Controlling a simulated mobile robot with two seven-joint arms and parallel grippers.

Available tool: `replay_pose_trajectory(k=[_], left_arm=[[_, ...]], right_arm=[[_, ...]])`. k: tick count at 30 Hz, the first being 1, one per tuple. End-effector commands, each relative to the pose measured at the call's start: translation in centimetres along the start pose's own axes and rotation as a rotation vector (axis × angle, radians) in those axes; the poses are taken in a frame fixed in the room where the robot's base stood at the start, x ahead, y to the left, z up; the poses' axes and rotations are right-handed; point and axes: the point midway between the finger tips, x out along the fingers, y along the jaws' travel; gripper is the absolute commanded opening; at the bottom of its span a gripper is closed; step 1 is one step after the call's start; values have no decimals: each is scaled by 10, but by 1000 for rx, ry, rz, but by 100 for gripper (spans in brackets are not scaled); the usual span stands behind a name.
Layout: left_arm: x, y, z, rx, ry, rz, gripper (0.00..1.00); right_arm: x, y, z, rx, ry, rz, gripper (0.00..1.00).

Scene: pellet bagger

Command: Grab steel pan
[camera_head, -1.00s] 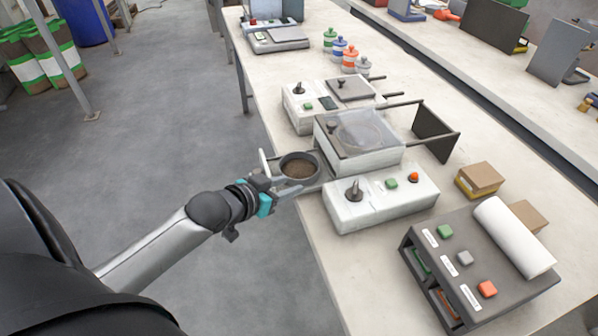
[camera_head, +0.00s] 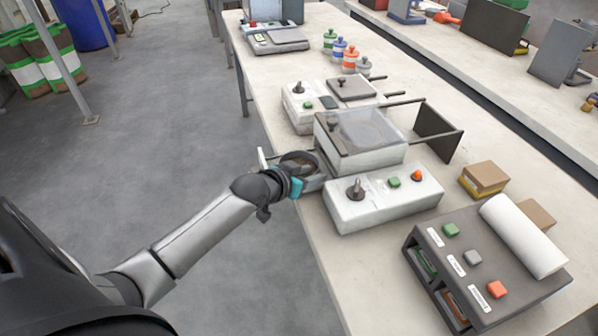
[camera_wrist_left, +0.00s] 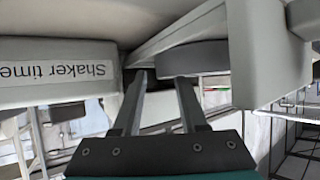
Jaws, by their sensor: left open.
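The steel pan (camera_head: 299,157) is a round dark pan at the left edge of the bench, beside the shaker machine. It held brown grains in the earlier head view; now my wrist hides much of it. My left gripper (camera_head: 289,169) is open right at the pan. In the left wrist view a grey curved wall that looks like the pan (camera_wrist_left: 195,58) lies just beyond the fingertips of my left gripper (camera_wrist_left: 160,76). I cannot tell whether the fingers touch it. My right gripper is not in view.
The shaker machine (camera_head: 357,155) with its clear lid stands right behind the pan. A control box (camera_head: 372,205) with a knob and buttons is close on the near side. A label panel (camera_wrist_left: 58,72) is close to the left finger in the wrist view. Open floor lies left of the bench.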

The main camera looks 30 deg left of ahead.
Motion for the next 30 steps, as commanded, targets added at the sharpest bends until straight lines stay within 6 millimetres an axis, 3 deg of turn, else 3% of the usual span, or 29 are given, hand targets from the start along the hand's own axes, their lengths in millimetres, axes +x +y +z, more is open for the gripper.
replay_pose_trajectory(k=[9,21,30], left_arm=[[5,0,0,0,0,1,42],[4,0,0,0,0,0,0],[4,0,0,1,0,0,0]], right_arm=[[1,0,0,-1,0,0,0],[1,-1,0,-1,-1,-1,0],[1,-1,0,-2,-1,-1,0]])
